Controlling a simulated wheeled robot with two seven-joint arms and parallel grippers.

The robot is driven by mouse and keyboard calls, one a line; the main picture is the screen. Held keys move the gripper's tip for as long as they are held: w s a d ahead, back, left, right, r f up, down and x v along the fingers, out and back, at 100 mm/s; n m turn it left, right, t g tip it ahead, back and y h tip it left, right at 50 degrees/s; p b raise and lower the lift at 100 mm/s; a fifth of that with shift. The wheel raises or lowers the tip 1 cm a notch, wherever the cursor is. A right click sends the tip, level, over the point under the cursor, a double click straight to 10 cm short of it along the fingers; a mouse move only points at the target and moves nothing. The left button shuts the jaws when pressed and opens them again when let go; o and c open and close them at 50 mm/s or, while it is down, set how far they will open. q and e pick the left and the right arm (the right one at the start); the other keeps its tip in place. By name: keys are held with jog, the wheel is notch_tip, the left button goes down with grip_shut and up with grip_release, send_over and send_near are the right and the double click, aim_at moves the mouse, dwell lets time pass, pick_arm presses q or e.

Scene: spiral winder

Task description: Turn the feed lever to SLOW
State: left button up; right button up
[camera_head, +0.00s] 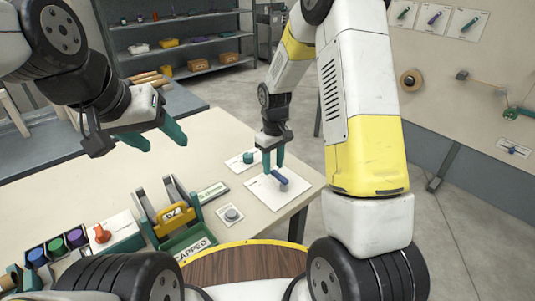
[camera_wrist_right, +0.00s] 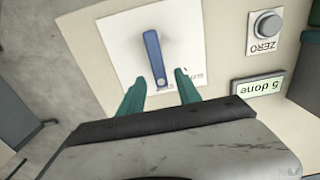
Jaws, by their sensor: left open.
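The blue feed lever (camera_head: 281,182) sits on a white plate (camera_head: 265,193) near the table's right edge. In the right wrist view the lever (camera_wrist_right: 152,55) points up and slightly left, a round end at its bottom. Dark print on the plate beside it is partly hidden and unreadable. My right gripper (camera_head: 273,163) points down at the lever. In the right wrist view its teal fingers (camera_wrist_right: 158,80) are apart, one on each side of the lever's lower end; contact cannot be told. My left gripper (camera_head: 166,142) is open and empty above the table's left part.
A grey ZERO button (camera_wrist_right: 266,30) and a display reading "5 done" (camera_wrist_right: 263,91) are near the lever. A teal knob (camera_head: 248,157) stands behind it. The yellow-handled winder part (camera_head: 172,213), a green CAPPED tray (camera_head: 190,244) and coloured spools (camera_head: 57,246) are front left.

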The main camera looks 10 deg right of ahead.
jog(key=shift+f, duration=0.7)
grip_shut()
dwell(1.0)
